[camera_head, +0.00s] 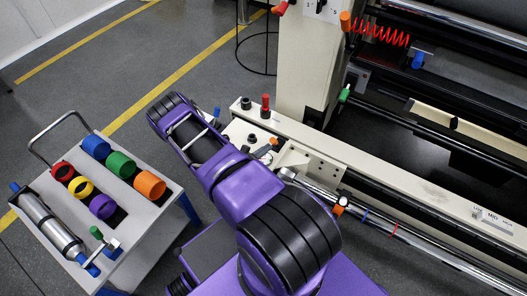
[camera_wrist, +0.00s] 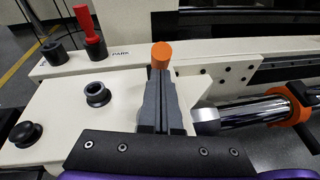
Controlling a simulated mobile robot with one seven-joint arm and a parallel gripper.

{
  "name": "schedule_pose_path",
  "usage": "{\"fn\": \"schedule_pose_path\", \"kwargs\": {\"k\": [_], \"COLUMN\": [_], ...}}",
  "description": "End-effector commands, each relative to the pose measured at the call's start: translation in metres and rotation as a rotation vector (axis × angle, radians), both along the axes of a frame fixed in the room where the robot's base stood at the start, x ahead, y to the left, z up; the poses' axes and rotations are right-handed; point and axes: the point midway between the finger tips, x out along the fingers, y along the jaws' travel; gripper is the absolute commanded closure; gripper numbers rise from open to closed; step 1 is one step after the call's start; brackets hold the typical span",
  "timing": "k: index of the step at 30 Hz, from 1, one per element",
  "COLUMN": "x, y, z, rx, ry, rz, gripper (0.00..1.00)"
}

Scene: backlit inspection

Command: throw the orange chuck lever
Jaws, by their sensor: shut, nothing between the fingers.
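The orange chuck lever's knob (camera_wrist: 162,55) shows in the wrist view just past my fingertips, above the cream housing. Its lower part is hidden behind my gripper (camera_wrist: 161,84), whose grey fingers are shut with nothing between them. I cannot tell whether the fingertips touch the knob. In the head view the orange knob (camera_head: 273,142) is small, at the far side of my purple arm, and my gripper (camera_head: 262,152) is beside it, partly hidden by my arm.
A chrome shaft with an orange collar (camera_wrist: 288,104) lies right of my gripper. A red knob (camera_wrist: 89,29), black sockets (camera_wrist: 97,94) and a black knob (camera_wrist: 25,134) stand on the cream surfaces. A cart (camera_head: 143,222) holds coloured rings and a metal cylinder (camera_head: 50,225) at left.

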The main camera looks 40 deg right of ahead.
Motion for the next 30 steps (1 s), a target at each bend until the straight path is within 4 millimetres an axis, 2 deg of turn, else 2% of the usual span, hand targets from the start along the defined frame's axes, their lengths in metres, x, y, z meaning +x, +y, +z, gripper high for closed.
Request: {"fn": "schedule_pose_path", "kwargs": {"k": [20, 30], "x": [0.002, 0.008], "y": [-0.007, -0.027], "z": [0.012, 0.033], "rx": [0.093, 0.32], "ry": [0.026, 0.088], "rz": [0.0, -0.003], "gripper": [1.0, 1.0]}}
